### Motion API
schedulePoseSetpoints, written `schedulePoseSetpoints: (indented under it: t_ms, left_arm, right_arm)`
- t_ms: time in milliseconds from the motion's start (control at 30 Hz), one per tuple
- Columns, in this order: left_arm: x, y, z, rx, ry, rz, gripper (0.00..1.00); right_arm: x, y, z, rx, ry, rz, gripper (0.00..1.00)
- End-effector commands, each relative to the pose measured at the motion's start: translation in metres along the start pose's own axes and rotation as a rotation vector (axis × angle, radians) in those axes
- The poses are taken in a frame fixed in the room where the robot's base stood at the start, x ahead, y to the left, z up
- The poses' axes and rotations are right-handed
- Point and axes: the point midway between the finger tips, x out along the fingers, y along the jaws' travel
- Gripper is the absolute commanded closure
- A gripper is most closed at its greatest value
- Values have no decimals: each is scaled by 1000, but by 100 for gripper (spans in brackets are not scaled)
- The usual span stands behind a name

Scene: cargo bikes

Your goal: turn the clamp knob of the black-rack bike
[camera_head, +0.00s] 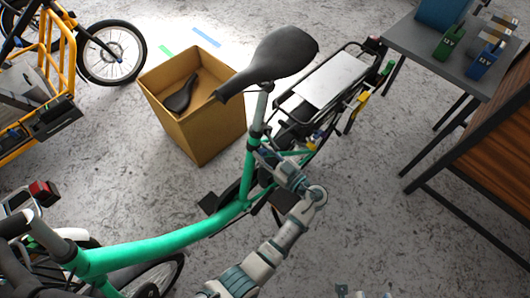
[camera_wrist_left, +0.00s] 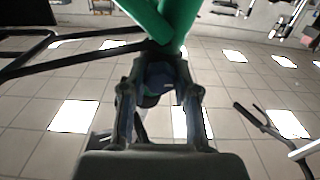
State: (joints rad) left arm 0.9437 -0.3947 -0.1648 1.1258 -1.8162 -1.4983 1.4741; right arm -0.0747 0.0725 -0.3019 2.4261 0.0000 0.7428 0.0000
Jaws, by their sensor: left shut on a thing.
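The green bike (camera_head: 160,245) has a black rear rack (camera_head: 345,62) with a pale panel on it. Its black saddle (camera_head: 270,62) sits on a post above the green frame. My left gripper (camera_head: 268,156) is at the seat-post clamp, just below the saddle. In the left wrist view, the fingers of my left gripper (camera_wrist_left: 160,98) are shut around a dark blue clamp knob (camera_wrist_left: 158,76) under the green tube. The knob is mostly hidden by the gripper in the head view. Small tips of what looks like my right gripper (camera_head: 364,293) show at the bottom edge; their opening is unclear.
A cardboard box (camera_head: 205,125) with a loose black saddle (camera_head: 181,95) stands left of the bike. A yellow-framed bike (camera_head: 62,60) is at the left. The floor at lower right is clear.

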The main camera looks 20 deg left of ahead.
Motion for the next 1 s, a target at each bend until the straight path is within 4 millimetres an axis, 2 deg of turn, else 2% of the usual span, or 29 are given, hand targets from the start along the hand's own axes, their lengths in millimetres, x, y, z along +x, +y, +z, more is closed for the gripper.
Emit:
schedulePoseSetpoints:
  t_ms: [167, 700, 1000]
  left_arm:
    - [-4, 1, 1, 56, -4, 7, 100]
    - [-5, 3, 1, 437, -2, 11, 100]
    - [-6, 4, 2, 575, -3, 13, 100]
  right_arm:
    - [0, 0, 0, -1, -1, 0, 60]
    - [3, 0, -4, -3, 7, -3, 60]
    - [1, -1, -7, -2, 3, 0, 60]
